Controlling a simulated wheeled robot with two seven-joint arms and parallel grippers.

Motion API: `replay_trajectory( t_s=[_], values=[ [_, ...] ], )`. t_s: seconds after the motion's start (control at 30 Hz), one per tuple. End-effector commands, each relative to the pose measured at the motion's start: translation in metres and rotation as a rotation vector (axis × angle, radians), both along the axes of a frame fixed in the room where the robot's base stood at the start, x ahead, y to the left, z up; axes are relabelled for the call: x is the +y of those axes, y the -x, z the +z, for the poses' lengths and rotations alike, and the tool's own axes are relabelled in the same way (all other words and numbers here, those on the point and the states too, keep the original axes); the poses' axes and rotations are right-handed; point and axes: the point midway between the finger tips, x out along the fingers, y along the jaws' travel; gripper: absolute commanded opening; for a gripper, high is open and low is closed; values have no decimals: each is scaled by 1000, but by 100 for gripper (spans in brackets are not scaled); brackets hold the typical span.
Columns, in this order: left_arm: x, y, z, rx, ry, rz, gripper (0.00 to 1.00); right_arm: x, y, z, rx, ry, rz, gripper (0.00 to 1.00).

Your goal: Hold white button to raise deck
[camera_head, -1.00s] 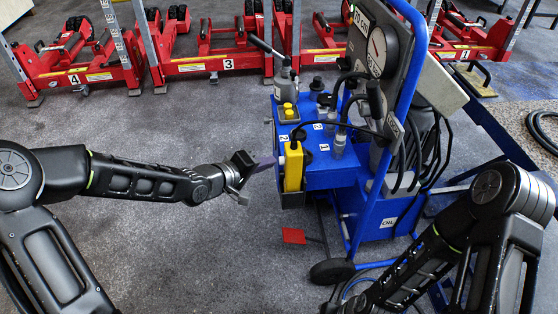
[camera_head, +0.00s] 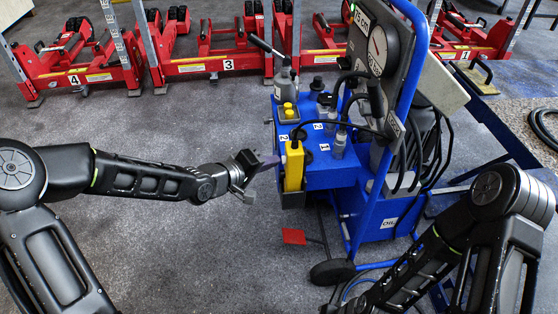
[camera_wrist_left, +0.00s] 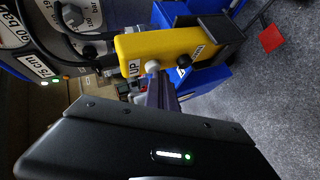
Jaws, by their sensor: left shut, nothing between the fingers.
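The yellow control pendant (camera_head: 293,167) hangs on the front side of the blue trolley. In the left wrist view the pendant (camera_wrist_left: 160,46) has a white button (camera_wrist_left: 152,66) beside an "UP" label and a black button (camera_wrist_left: 184,72) farther right. My left gripper (camera_head: 272,163) is shut and empty, pointing at the pendant. In the left wrist view its fingertips (camera_wrist_left: 157,82) are right at the white button; I cannot tell for sure whether they touch it. The display (camera_head: 360,15) on the trolley reads about 75 cm. My right gripper is out of view.
The blue trolley (camera_head: 335,178) carries gauges, hoses and bottles. A red pedal (camera_head: 294,237) sits low in front of it. Red numbered jack units (camera_head: 228,50) line the back. The grey floor between my left arm and the trolley is clear.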

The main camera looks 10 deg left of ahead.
Motion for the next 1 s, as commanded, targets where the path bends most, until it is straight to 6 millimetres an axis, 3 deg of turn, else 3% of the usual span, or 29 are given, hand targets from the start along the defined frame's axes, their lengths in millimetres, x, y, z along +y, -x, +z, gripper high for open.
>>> replay_trajectory(
  t_s=[1.0],
  values=[
    [1,1,2,1,2,-2,0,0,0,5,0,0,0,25]
  ],
)
